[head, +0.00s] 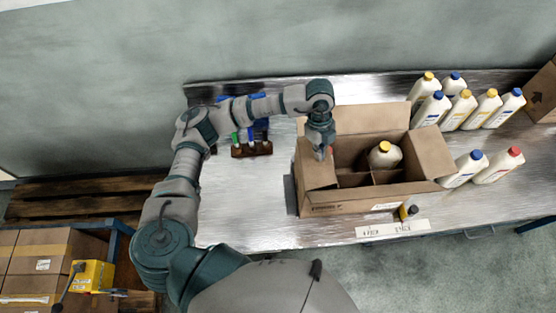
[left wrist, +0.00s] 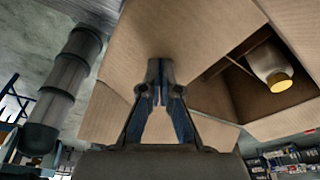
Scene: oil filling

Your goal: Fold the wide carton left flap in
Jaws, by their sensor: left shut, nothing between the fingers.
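The wide open carton (head: 350,206) stands on the metal table, with dividers inside. Its left flap (head: 316,174) lies at the left end of the opening, partly hidden by my gripper; its exact angle is hard to tell. The right flap (head: 432,154) and back flap (head: 372,118) are spread outward. A white bottle with a yellow cap (head: 384,155) stands inside; it also shows in the left wrist view (left wrist: 271,68). My left gripper (head: 321,152) points down at the left flap, shut and empty. In the left wrist view its fingertips (left wrist: 160,72) are close against cardboard; contact is unclear. My right gripper is out of view.
Several white bottles (head: 460,107) stand behind and right of the carton. A rack with small colored items (head: 251,149) is at the left back. A yellow-capped small object (head: 408,212) sits at the carton's front. The table's left part (head: 240,205) is clear.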

